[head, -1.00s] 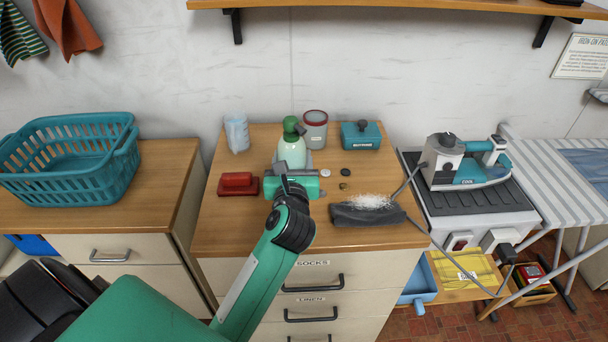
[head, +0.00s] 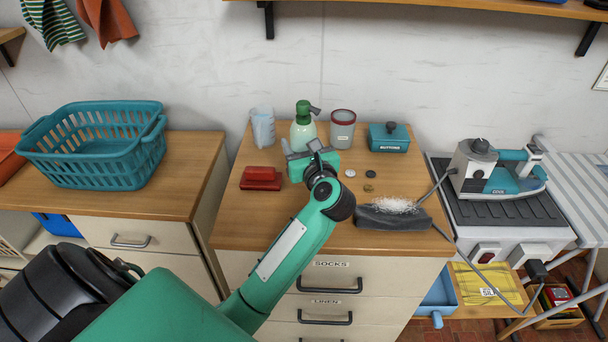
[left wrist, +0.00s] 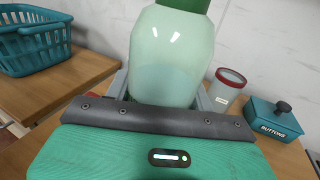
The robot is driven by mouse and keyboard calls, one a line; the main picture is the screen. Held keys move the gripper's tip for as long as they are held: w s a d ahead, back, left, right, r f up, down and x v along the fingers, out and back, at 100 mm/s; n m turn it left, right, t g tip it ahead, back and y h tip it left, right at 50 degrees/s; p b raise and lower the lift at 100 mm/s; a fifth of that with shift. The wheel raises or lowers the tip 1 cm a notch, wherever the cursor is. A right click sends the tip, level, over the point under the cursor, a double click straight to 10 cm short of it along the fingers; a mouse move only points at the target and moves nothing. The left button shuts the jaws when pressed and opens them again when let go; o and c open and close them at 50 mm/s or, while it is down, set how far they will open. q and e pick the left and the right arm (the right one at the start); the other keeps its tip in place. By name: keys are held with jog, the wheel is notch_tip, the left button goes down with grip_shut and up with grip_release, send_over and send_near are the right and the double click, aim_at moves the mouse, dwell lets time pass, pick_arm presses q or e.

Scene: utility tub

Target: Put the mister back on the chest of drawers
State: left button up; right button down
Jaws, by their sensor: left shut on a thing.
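The mister (head: 302,131), a pale green bottle with a dark green spray head, is upright over the back part of the chest of drawers (head: 240,235). Its nozzle points right. My left gripper (head: 308,149) is shut on the bottle from the front, with a grey finger on each side. In the left wrist view the bottle (left wrist: 172,55) fills the space between the fingers; its base is hidden behind the gripper's edge. I cannot tell whether the base touches the wooden top. My right gripper is not in view.
The front left top is bare.

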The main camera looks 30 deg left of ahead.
pick_arm(q)
notch_tip(320, 180, down, 5)
jog(key=shift+f, duration=0.8)
notch_tip(320, 180, down, 4)
jog(key=shift+r+p, duration=0.1)
jog(key=shift+p, duration=0.2)
jog(key=o, duration=1.2)
jog(key=shift+c, duration=0.2)
jog(key=shift+r, duration=0.1)
jog(key=v, duration=0.1)
jog(key=b+v, duration=0.1)
jog(key=v, duration=0.2)
jog(key=shift+s+d+f, duration=0.1)
jog(key=shift+d+f, duration=0.2)
jog(key=b+v, duration=0.1)
jog(key=v, duration=0.6)
jog(key=shift+r+b, duration=0.15)
jog(key=shift+b, duration=0.2)
jog(key=shift+s+d, duration=0.2)
jog(key=shift+r, duration=0.1)
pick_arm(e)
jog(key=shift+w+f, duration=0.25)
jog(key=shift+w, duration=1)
